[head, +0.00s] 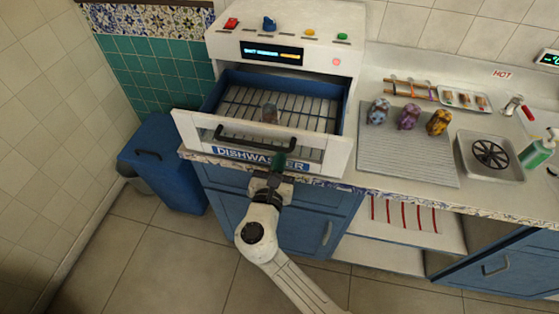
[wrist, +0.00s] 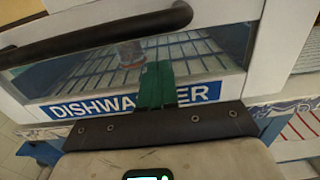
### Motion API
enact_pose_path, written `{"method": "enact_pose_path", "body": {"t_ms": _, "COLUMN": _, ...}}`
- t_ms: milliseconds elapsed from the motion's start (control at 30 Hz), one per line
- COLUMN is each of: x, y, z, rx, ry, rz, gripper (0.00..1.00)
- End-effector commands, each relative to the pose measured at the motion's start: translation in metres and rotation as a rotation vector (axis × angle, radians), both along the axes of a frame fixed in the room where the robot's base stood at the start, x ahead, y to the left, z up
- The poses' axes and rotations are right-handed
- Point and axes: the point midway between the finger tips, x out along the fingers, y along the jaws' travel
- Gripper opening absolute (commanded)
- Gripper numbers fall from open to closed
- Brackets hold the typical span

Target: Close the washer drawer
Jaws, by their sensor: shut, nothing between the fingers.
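The washer drawer (head: 335,160) is pulled out of the white dishwasher (head: 345,25) on the counter. Its white front has a dark bar handle (head: 256,138), a clear window and a blue DISHWASHER label (head: 235,155). The blue-walled rack inside holds a small cup-like item (head: 270,112). My gripper (head: 278,163) is shut and empty in front of the label's right part. In the wrist view, the green fingers (wrist: 154,84) cover part of the label, below the handle (wrist: 95,35). I cannot tell whether they touch the front.
A ribbed mat (head: 405,150) with three patterned figures (head: 409,116) lies right of the drawer. A sink (head: 491,155) and green bottle (head: 537,148) are farther right. A blue bin (head: 163,160) stands at left. Blue cabinets (head: 300,220) are below; the floor in front is clear.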

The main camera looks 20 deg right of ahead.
Motion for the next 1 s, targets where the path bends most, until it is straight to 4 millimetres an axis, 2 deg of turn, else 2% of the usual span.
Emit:
{"method": "enact_pose_path", "body": {"t_ms": 167, "x": 0.020, "y": -0.016, "z": -0.002, "rx": 0.000, "ry": -0.003, "rz": -0.005, "gripper": 0.00}}
{"method": "enact_pose_path", "body": {"t_ms": 600, "x": 0.097, "y": -0.072, "z": -0.003, "rx": 0.000, "ry": -0.003, "rz": -0.005, "gripper": 0.00}}
{"method": "enact_pose_path", "body": {"t_ms": 800, "x": 0.119, "y": -0.088, "z": -0.002, "rx": 0.000, "ry": -0.001, "rz": -0.003, "gripper": 0.00}}
{"method": "enact_pose_path", "body": {"t_ms": 1000, "x": 0.129, "y": -0.095, "z": -0.001, "rx": 0.000, "ry": 0.000, "rz": -0.001, "gripper": 0.00}}
